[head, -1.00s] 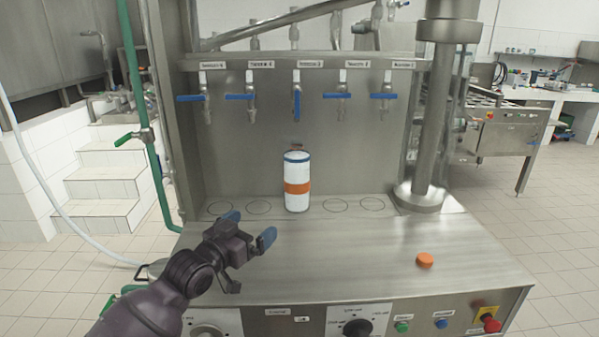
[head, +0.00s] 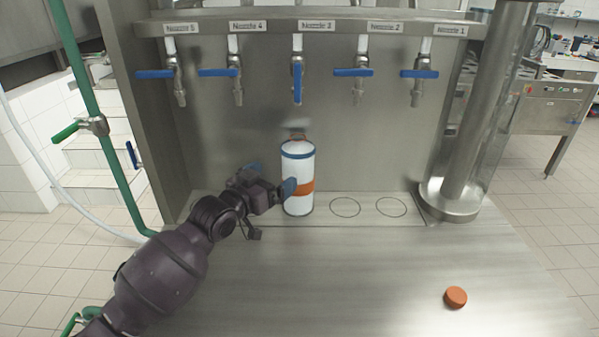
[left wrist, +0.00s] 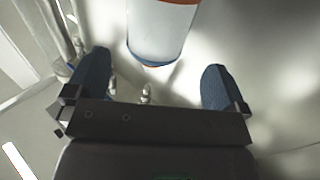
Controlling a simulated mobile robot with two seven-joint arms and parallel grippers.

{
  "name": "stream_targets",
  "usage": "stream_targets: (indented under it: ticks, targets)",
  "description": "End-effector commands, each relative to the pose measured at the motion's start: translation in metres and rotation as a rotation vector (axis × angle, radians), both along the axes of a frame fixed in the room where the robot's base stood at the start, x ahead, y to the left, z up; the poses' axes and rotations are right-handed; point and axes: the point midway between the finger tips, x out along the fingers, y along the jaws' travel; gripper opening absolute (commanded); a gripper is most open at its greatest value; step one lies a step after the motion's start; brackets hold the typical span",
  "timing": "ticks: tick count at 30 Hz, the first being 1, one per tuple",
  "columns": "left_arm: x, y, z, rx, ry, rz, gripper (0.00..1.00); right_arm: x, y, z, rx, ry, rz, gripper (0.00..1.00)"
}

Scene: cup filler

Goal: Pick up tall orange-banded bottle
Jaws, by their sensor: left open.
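The tall white bottle (head: 297,163) with an orange band and blue rings stands upright under the middle nozzle, labelled Nozzle 3. My left gripper (head: 273,179) is open, just left of the bottle at about the height of its band. One blue fingertip overlaps the bottle's left edge in the head view; I cannot tell whether it touches. In the left wrist view the bottle (left wrist: 160,30) lies ahead of the open blue fingers (left wrist: 152,88), roughly between their lines, and nothing is between the pads. My right gripper is not in view.
An orange cap (head: 456,297) lies on the steel counter (head: 350,285) at the right front. Several blue-handled nozzles hang above, including the middle one (head: 297,82). A thick steel column (head: 478,130) stands at right. The counter's middle is clear.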

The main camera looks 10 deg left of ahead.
Motion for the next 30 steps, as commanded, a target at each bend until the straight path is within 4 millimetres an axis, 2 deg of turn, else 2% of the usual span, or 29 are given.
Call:
stream_targets:
  ticks: [3,9,14,21,30]
  targets:
    - [0.017,-0.009,0.002,-0.002,-0.002,-0.001,1.0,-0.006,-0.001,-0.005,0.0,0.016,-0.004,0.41]
    - [0.034,-0.016,0.001,-0.001,0.0,0.0,1.0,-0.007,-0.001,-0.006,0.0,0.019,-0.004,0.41]
    - [0.042,-0.021,0.004,-0.002,-0.001,-0.001,1.0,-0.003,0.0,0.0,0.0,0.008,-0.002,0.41]
    - [0.07,-0.035,0.008,-0.002,0.0,-0.002,1.0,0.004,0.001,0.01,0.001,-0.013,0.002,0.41]
    - [0.082,-0.04,0.007,-0.001,0.0,-0.001,1.0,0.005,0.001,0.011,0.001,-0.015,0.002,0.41]
